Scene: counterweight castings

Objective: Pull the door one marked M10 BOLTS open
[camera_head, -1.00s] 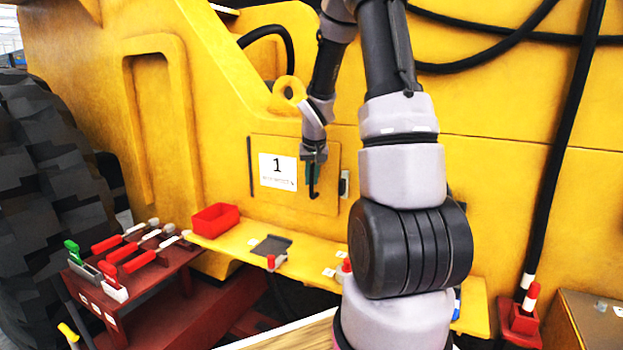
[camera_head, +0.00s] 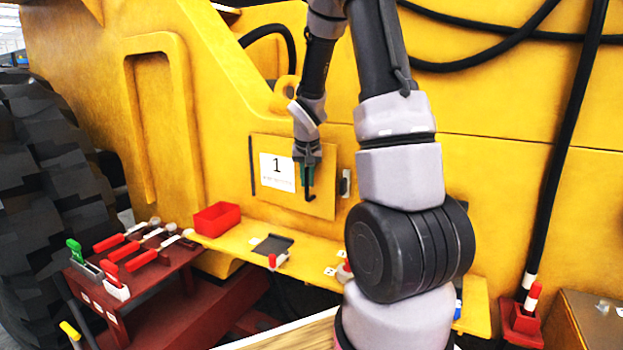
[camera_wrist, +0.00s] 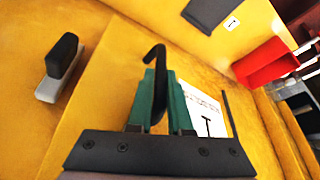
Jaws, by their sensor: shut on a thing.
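The door marked 1 (camera_head: 322,207) is a yellow panel on the yellow machine side, with a white label (camera_head: 277,172); the small print under the numeral is too small to read. Its right edge stands slightly out from the machine side, so it looks ajar. My gripper (camera_head: 308,178) is in front of the door's right half. In the wrist view its green fingers (camera_wrist: 160,100) are shut on a black handle (camera_wrist: 156,62) with a bent end. The fingers hide part of the handle.
A black latch-like piece on a grey plate (camera_head: 345,183) is right of the door. Below is a yellow shelf (camera_head: 312,262) with a red bin (camera_head: 216,219) and a dark tray (camera_head: 272,244). A dark red tool stand (camera_head: 150,280) is lower left.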

